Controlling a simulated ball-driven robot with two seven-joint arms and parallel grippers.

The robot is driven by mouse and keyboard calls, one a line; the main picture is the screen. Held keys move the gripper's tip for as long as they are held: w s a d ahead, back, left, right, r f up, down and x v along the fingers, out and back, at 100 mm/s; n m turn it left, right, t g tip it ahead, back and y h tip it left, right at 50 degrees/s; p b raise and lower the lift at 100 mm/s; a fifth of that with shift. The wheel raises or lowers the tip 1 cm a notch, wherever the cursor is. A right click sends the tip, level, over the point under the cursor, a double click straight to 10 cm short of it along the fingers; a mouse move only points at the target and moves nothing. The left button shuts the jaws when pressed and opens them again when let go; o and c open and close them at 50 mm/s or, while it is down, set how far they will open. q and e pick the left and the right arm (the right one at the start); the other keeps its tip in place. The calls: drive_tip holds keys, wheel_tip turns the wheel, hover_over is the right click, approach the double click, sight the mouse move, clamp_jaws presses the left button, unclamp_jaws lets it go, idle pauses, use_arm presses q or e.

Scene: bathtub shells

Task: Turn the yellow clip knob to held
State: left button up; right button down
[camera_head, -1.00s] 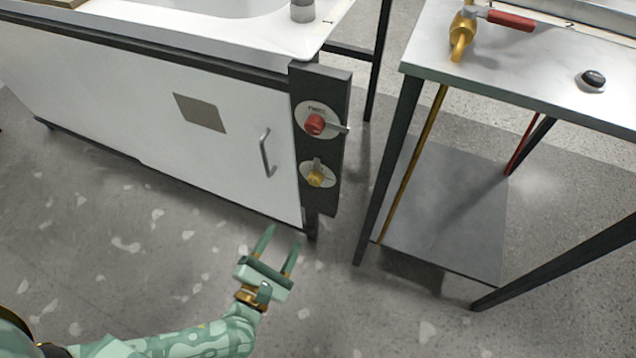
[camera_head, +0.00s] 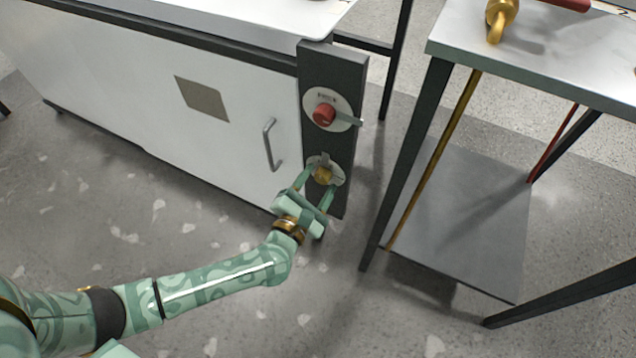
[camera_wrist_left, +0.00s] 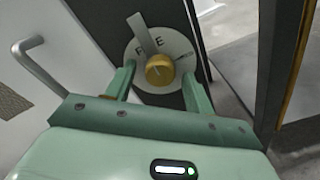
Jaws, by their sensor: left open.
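The yellow clip knob (camera_head: 323,175) sits on a round white dial plate on the dark panel, below a red knob (camera_head: 324,114). In the left wrist view the yellow knob (camera_wrist_left: 159,69) has a grey pointer aimed up and slightly left, between letters partly covered by it. A smaller marking on the right of the dial is too small to read. My left gripper (camera_head: 318,186) is open, with its fingers at either side of the lower part of the dial. In the left wrist view the knob shows between the fingers (camera_wrist_left: 158,80), not gripped. My right gripper is out of view.
A bar handle (camera_head: 270,145) stands out from the white cabinet front, left of the panel. A metal table (camera_head: 540,60) with dark legs and a lower shelf (camera_head: 460,220) stands at the right. Floor is free in front.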

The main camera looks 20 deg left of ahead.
use_arm(q)
drive_tip(key=c, duration=1)
